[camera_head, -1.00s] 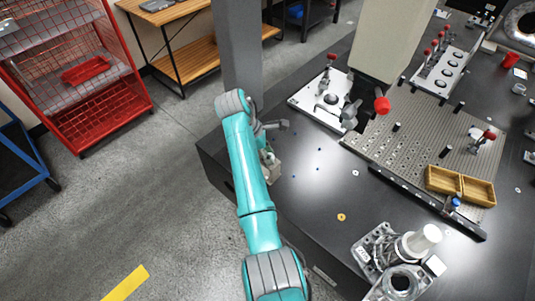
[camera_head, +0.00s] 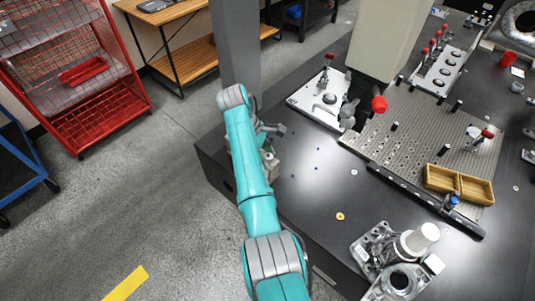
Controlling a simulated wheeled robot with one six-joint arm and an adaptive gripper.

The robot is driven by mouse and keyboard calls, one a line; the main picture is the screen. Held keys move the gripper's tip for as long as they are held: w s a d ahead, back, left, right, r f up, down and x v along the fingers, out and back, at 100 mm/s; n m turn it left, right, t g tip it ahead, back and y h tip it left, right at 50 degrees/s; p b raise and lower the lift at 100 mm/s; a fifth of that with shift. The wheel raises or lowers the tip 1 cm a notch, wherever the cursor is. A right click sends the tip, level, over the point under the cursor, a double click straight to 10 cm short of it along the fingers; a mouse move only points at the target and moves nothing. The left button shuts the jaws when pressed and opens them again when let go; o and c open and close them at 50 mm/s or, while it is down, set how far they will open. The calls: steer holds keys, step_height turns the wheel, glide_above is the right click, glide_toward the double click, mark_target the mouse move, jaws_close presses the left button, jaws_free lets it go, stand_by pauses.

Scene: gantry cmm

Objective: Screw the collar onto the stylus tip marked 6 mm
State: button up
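My teal arm reaches over the left edge of the dark table. My gripper (camera_head: 272,129) shows only in part beside the arm's far end, with dark grey parts sticking out to the right. Its fingertips are too small and too covered to tell whether they are open or shut on something. A small pale block-like fixture (camera_head: 271,167) stands near the table edge just below the gripper, partly behind my arm. I cannot make out the collar or a stylus tip marked 6 mm; no marking is legible at this size.
The machine's column (camera_head: 385,40) hangs over the table with a red-ended part (camera_head: 379,104) below it. A perforated plate (camera_head: 415,130) carries a wooden tray (camera_head: 440,178). A metal fixture (camera_head: 372,245) stands at the lower right. The dark tabletop (camera_head: 310,190) right of my arm is mostly clear.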

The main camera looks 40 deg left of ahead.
steer(key=shift+o, duration=0.8)
steer(key=shift+r, duration=0.1)
steer(key=shift+w, duration=0.1)
